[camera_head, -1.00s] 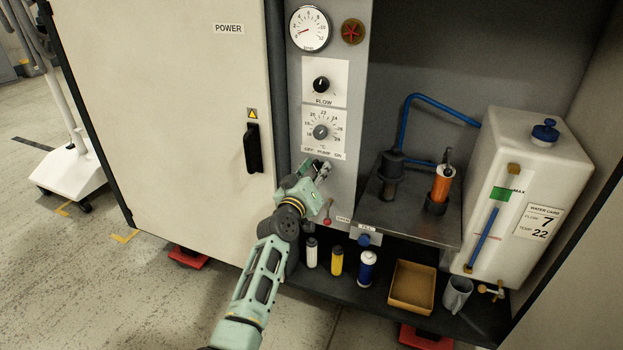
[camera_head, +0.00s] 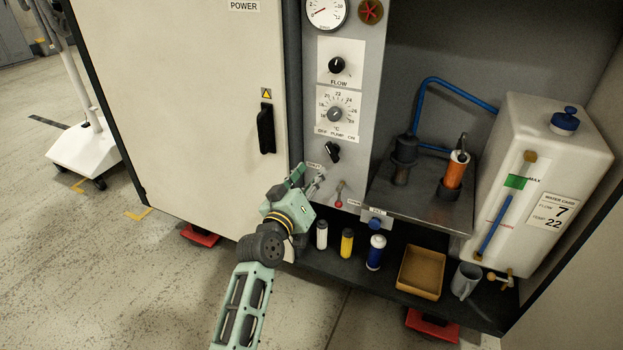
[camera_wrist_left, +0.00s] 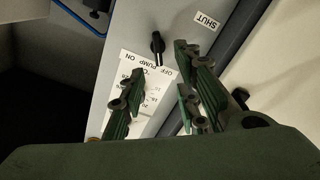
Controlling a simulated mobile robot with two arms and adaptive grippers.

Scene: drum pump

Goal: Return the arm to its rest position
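My left gripper (camera_head: 308,180) is in front of the lower part of the grey control panel (camera_head: 352,100), just below and left of the black pump switch (camera_head: 333,152). Its green fingers stand apart with nothing between them in the left wrist view (camera_wrist_left: 155,95). There, the pump switch also shows beyond the fingertips (camera_wrist_left: 157,42), apart from them. The fingers hide part of the panel labels in that view. My right gripper does not show in either view.
A red-tipped lever (camera_head: 339,195) is close to the right of my left gripper. Several small bottles, including a yellow one (camera_head: 346,243), stand on the low shelf beside a tan tray (camera_head: 421,272). The cabinet door handle (camera_head: 266,128) sticks out to the left. Open floor lies at lower left.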

